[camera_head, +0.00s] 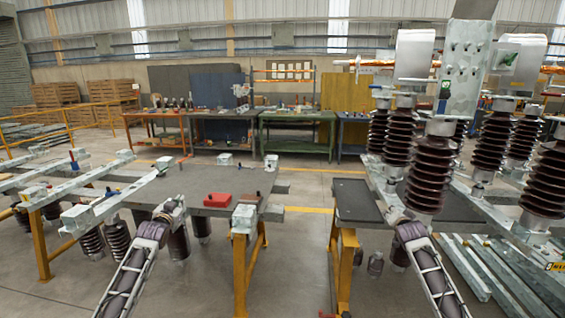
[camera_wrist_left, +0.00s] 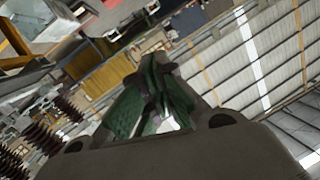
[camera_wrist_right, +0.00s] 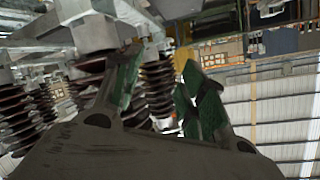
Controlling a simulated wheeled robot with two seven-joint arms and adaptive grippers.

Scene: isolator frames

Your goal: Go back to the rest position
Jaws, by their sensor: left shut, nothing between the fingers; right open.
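My left gripper (camera_wrist_left: 155,78) shows in the left wrist view with its green-padded fingers together and nothing between them. My right gripper (camera_wrist_right: 158,72) shows in the right wrist view with its green-padded fingers apart and no object held. In the head view my left arm (camera_head: 128,278) rises from the bottom left towards the grey workbench, and my right arm (camera_head: 436,278) rises at the right towards the insulators. The fingers are too small to make out in the head view.
A dark bench (camera_head: 357,198) stands on the right, beside tall brown ribbed insulators (camera_head: 433,172) on a metal frame. Bare floor (camera_head: 290,230) lies between the benches.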

